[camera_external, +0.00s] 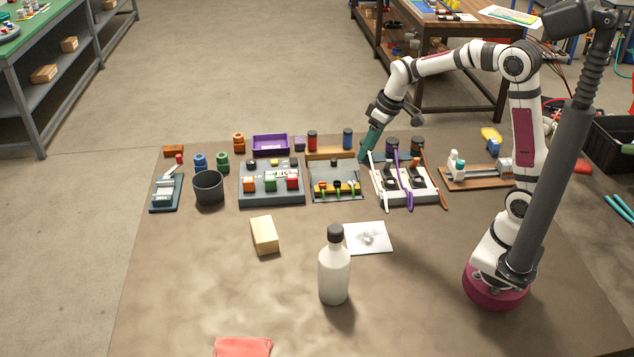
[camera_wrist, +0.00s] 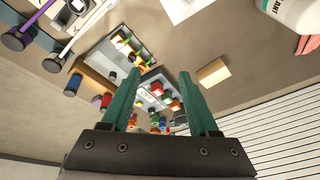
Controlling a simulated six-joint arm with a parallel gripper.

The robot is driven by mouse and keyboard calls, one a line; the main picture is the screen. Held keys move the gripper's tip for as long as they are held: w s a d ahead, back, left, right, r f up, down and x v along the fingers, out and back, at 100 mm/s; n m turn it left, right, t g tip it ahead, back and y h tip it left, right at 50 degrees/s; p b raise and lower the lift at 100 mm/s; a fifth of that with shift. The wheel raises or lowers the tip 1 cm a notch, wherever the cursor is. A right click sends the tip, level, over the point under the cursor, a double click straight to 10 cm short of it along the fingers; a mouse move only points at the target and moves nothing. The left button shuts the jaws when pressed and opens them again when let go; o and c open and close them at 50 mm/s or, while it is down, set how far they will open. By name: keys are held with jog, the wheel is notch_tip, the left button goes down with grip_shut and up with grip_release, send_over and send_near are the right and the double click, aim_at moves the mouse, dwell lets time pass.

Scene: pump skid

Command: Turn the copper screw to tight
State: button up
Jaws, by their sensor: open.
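I cannot pick out a copper screw for certain in either view. A grey panel (camera_external: 337,196) near the middle of the back row carries a yellow-orange strip (camera_external: 336,187) with green pieces; it also shows in the wrist view (camera_wrist: 149,50), where small parts are too blurred to name. My gripper (camera_external: 364,158) points down at the back of the table, just right of that panel's far edge and apart from the front strip. In the wrist view my gripper (camera_wrist: 160,72) has its two green fingers spread, with nothing held between them.
Left of the panel is a block board (camera_external: 271,198); right is a board with white, purple and brown handles (camera_external: 405,198). Red and blue cylinders (camera_external: 312,140) stand behind.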

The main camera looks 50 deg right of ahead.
jog(key=n+t, duration=0.1)
jog(key=n, duration=0.1)
send_near(322, 185)
jog(key=x, duration=0.8)
jog(key=shift+w+d+r, duration=0.1)
jog(key=shift+w+d, duration=0.05)
jog(key=shift+d, duration=0.2)
jog(key=shift+c, duration=0.2)
grip_shut()
